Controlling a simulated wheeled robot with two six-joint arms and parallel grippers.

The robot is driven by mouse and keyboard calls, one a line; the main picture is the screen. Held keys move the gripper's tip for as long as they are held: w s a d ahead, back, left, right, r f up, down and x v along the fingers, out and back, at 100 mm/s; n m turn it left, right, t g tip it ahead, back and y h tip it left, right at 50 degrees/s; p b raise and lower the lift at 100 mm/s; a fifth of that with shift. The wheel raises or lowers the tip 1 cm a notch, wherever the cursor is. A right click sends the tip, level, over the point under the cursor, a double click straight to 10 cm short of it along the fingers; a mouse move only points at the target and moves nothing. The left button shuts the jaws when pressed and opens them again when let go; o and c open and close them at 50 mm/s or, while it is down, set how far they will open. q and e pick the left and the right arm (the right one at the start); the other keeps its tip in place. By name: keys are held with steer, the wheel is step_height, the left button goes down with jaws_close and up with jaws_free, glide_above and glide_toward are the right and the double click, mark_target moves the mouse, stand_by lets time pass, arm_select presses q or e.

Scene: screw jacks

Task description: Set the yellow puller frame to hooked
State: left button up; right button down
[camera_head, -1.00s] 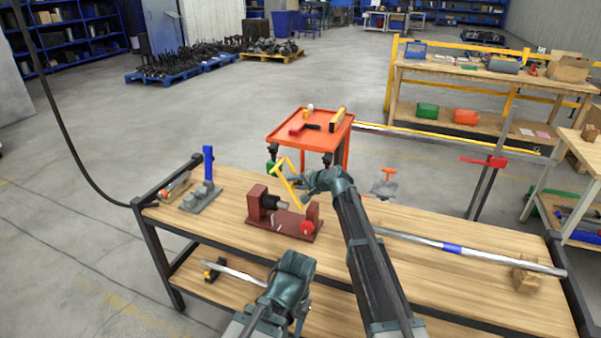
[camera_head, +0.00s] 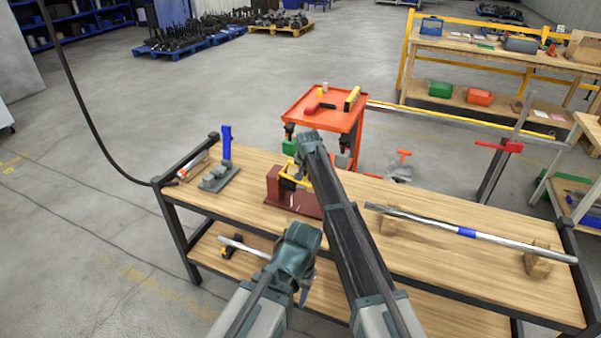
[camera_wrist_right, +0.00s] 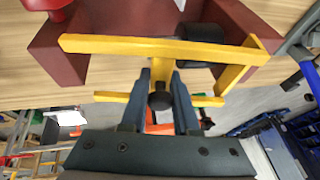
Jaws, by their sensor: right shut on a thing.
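The yellow puller frame (camera_head: 293,181) is at the dark red fixture (camera_head: 274,187) on the workbench. My right gripper (camera_head: 304,172) is partly hidden behind its own arm. In the right wrist view, my right gripper (camera_wrist_right: 160,95) is shut on the yellow puller frame (camera_wrist_right: 120,46) at a black knob (camera_wrist_right: 160,101) on its shorter bar. The frame's long bar crosses in front of the dark red fixture (camera_wrist_right: 228,20) and its black cylinder (camera_wrist_right: 202,50). Whether it touches the fixture is unclear. My left gripper (camera_head: 304,288) hangs low over the bench front; its fingers are unclear.
A grey stand with a blue upright (camera_head: 226,145) is at the bench's left. A long metal bar (camera_head: 430,222) lies on wooden blocks at right. An orange cart (camera_head: 330,118) stands behind the bench. The bench top between fixture and stand is clear.

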arm_select(q)
steer(key=shift+a+f, duration=0.15)
steer(key=shift+a, duration=0.15)
arm_select(e)
steer(key=shift+f+h, duration=0.25)
steer(key=shift+h, duration=0.05)
steer(key=c, duration=0.7)
jaws_free()
